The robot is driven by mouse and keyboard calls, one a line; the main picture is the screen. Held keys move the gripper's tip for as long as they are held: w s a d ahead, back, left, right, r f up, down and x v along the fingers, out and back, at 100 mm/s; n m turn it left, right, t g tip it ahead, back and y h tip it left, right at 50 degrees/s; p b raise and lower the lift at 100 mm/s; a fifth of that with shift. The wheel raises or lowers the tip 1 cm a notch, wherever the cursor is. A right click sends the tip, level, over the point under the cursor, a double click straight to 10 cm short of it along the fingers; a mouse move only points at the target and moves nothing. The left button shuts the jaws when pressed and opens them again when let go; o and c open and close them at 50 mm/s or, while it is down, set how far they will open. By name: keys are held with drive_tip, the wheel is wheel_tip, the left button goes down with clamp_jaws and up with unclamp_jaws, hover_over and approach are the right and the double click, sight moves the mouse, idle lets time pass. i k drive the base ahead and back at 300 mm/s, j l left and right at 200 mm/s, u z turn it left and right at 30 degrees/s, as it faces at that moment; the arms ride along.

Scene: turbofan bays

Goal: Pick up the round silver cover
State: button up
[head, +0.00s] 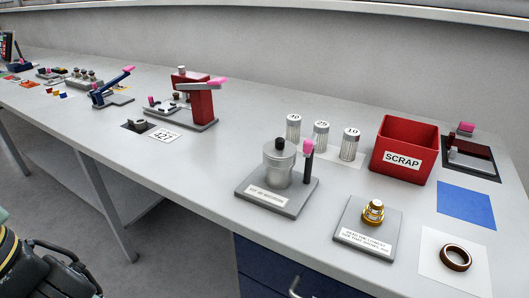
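A round silver cylinder with a black knob on top, which looks like the silver cover (278,169), stands upright on a grey base plate (292,209) in the front middle of the bench in the head view. The plate has a white label on its front. A dark post with a pink tip stands on the same plate, close to the cylinder's right side. Whether the cover is a separate piece over something cannot be told, and anything inside is hidden. Dark parts at the lower left edge seem to be mine, but no gripper fingers can be made out.
Several silver canisters (320,136) stand behind the plate. A red SCRAP bin (405,150) is at the right. A gold fitting (373,212) sits on a labelled plate, and a dark ring (455,258) lies on a white sheet. A red press (197,100) stands further left.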

sight(279, 154)
drive_tip(key=k+l+u, duration=0.15)
drive_tip(key=l+u, duration=0.25)
drive_tip(key=k+l+u, duration=0.15)
drive_tip(key=u, duration=0.3)
